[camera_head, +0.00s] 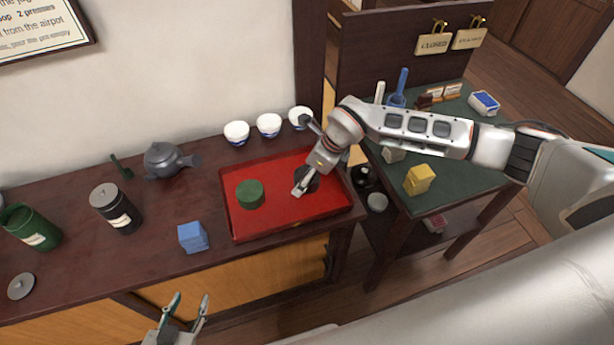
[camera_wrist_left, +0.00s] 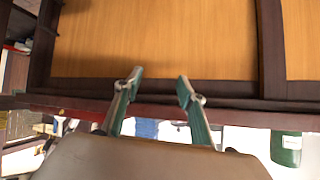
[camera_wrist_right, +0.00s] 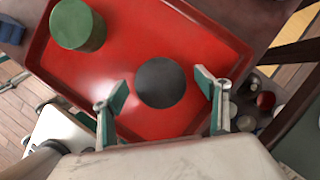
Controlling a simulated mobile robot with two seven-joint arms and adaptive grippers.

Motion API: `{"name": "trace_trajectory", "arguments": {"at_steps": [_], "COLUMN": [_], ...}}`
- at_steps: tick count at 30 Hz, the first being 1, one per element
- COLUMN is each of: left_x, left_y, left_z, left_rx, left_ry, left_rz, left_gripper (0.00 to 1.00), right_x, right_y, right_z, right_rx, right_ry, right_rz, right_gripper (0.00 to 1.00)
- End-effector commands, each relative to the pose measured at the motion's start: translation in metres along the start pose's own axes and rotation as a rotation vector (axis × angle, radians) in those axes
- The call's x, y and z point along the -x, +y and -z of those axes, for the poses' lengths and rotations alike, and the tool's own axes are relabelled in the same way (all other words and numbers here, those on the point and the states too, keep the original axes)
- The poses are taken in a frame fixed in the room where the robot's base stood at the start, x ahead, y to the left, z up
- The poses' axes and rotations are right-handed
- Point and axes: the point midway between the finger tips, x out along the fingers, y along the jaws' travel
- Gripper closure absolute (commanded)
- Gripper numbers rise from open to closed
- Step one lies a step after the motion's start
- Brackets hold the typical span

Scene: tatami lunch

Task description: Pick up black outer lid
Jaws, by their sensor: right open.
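The black outer lid (camera_head: 311,181) is a dark round disc lying on the red tray (camera_head: 277,222), towards its right side. My right arm partly hides it in the head view. In the right wrist view the lid (camera_wrist_right: 160,83) shows whole, between the two fingers of my right gripper (camera_wrist_right: 161,84). My right gripper (camera_head: 302,156) is open over the tray and holds nothing. My left gripper (camera_head: 190,300) is open and empty in front of the counter; the left wrist view shows its fingers (camera_wrist_left: 159,80) apart before the wooden cabinet front.
A green round piece (camera_head: 250,194) sits on the tray left of the lid. White bowls (camera_head: 268,126) line the back. The side table (camera_head: 455,168) holds a yellow block (camera_head: 419,179).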

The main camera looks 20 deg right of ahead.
Motion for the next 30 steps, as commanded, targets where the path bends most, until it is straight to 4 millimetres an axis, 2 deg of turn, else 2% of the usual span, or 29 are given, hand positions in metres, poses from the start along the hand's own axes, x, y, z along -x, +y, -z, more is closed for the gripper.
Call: {"name": "trace_trajectory", "arguments": {"at_steps": [3, 9, 11, 13, 14, 25, 30], "left_x": [-0.002, -0.001, -0.001, -0.001, -0.001, 0.000, 0.000], "left_y": [-0.002, -0.002, -0.002, -0.002, -0.002, -0.001, -0.001], "left_z": [0.006, 0.007, 0.006, 0.006, 0.005, 0.001, 0.000], "left_rx": [-0.001, -0.001, -0.001, 0.000, 0.000, 0.000, 0.000], "left_ry": [0.011, 0.013, 0.012, 0.011, 0.010, 0.002, 0.001], "left_rz": [0.003, 0.003, 0.003, 0.003, 0.003, 0.001, 0.001], "left_gripper": [0.60, 0.60, 0.60, 0.60, 0.60, 0.60, 0.60], "right_x": [-0.007, -0.007, -0.007, -0.007, -0.007, -0.006, 0.004], "right_y": [0.000, 0.000, 0.000, 0.000, 0.000, 0.000, 0.000], "right_z": [0.000, 0.000, 0.000, 0.000, 0.000, -0.001, -0.005], "right_rx": [0.000, 0.000, 0.000, 0.000, 0.000, 0.000, 0.000], "right_ry": [0.000, 0.000, 0.000, 0.000, 0.000, -0.001, -0.002], "right_rz": [0.001, 0.000, 0.000, 0.000, 0.000, 0.000, 0.000], "right_gripper": [0.26, 0.26, 0.39, 0.58, 0.62, 0.62, 0.62]}}
